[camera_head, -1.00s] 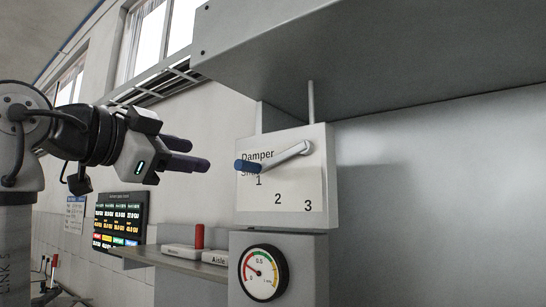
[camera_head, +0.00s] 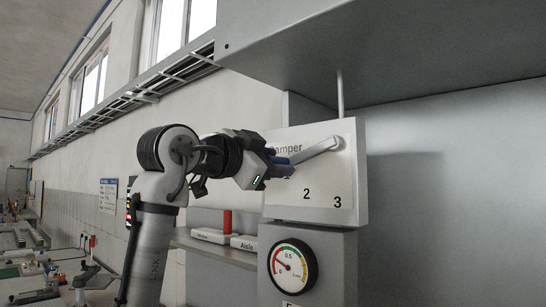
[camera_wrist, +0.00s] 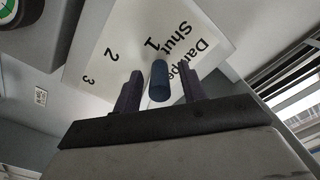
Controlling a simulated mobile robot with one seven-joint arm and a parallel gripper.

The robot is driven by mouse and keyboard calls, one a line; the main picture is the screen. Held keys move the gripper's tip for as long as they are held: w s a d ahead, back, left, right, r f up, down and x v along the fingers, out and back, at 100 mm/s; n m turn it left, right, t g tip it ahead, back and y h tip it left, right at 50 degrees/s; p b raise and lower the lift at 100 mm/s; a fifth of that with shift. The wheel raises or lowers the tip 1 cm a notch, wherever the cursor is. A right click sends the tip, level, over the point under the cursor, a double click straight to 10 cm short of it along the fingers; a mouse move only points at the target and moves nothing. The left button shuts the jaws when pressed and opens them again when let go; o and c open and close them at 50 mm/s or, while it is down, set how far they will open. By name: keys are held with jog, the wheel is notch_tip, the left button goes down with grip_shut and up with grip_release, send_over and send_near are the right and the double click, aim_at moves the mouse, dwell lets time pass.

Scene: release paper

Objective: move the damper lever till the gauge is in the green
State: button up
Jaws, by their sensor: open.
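The damper lever (camera_head: 316,151) is a grey bar on a white box, pivoted at upper right, with a blue handle pointing left and slightly down near mark 1. My gripper (camera_head: 281,166) is at the handle end, partly covering it and the label. In the wrist view the blue handle (camera_wrist: 159,82) stands between the two dark, spread fingers of my gripper (camera_wrist: 158,78), with gaps on both sides. The gauge (camera_head: 293,266) below has red, yellow and green bands. Its needle points to the lower left, in the red.
The damper box (camera_head: 360,180) shows marks 2 and 3 to the lower right, clear of my gripper. A grey hood (camera_head: 400,50) overhangs above. A shelf (camera_head: 215,247) with a red cylinder (camera_head: 227,221) and labelled blocks lies below my arm.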

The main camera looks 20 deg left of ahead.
jog(key=shift+c, duration=0.3)
grip_shut()
jog(key=shift+d+f, duration=0.1)
jog(key=shift+d, duration=0.1)
